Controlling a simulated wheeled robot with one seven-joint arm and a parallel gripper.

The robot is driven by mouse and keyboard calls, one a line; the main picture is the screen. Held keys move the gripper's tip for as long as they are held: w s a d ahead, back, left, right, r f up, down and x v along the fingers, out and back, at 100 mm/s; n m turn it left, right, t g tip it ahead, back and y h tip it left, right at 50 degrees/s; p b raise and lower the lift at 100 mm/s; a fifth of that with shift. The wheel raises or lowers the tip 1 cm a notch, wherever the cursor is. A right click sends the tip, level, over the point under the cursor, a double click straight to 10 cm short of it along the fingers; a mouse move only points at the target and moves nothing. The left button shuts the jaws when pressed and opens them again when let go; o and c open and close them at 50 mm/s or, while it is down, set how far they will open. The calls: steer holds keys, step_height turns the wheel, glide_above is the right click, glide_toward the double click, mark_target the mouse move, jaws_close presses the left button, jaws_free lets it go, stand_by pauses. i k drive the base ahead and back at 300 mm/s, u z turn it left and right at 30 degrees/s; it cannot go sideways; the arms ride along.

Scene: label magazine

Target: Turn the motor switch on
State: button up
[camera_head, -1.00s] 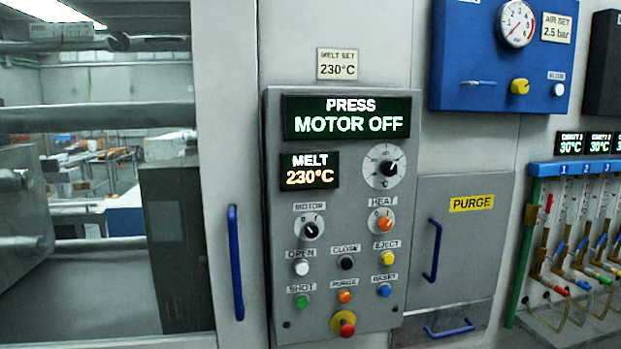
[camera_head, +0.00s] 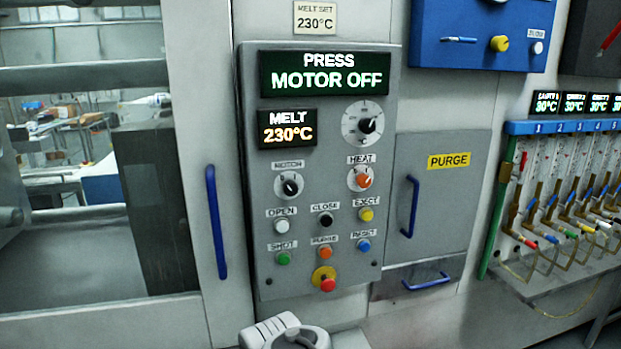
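The motor switch (camera_head: 290,187) is a black rotary knob on a pale round dial, under a label reading MOTOR. It sits on the left of the grey control panel (camera_head: 258,225). The display (camera_head: 325,73) at the panel's top reads PRESS MOTOR OFF. The knob's white mark looks tilted toward the upper left, but it is small. A pale grey part of my arm shows at the bottom edge, below the panel. My gripper's fingers are not in view.
The orange heat knob (camera_head: 363,180) is right of the motor switch. Several coloured push buttons and a red emergency stop (camera_head: 327,284) lie below. Blue handles stand on both sides, on the left door (camera_head: 216,222) and the purge door (camera_head: 411,207). Hoses and flow tubes are at right.

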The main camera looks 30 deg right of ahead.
mark_target(290, 189)
steer(key=z, duration=0.05)
steer(key=k, duration=1.1)
steer(key=u, duration=0.85)
steer(key=i, duration=1.4)
steer(key=z, duration=0.8)
